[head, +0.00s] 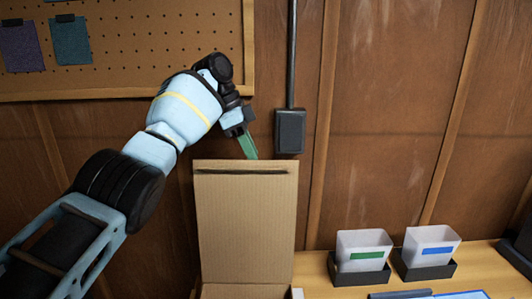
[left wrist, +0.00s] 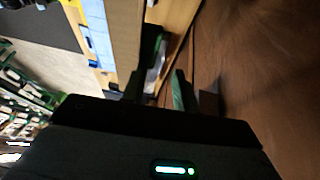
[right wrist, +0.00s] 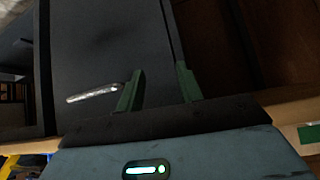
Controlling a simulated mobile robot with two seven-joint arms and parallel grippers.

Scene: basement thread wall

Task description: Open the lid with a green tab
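A cardboard box (head: 243,292) stands at the bottom of the head view, mostly cut off by the frame. Its cardboard lid (head: 245,225) stands raised, about upright, with a dark slot near its top edge. No green tab can be made out on the lid. My left gripper (head: 250,154) is just above the lid's top edge, a green finger pointing down. In the left wrist view its fingers (left wrist: 164,88) are apart, and I see nothing clearly held. My right gripper (right wrist: 158,88) is open and empty in the right wrist view, and out of the head view.
A bin with a green label (head: 363,243) and a bin with a blue label (head: 431,240) stand in dark trays on the wooden bench (head: 478,272) at right. A dark wall box (head: 290,131) with a conduit is close right of my left gripper. A pegboard (head: 150,45) hangs behind.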

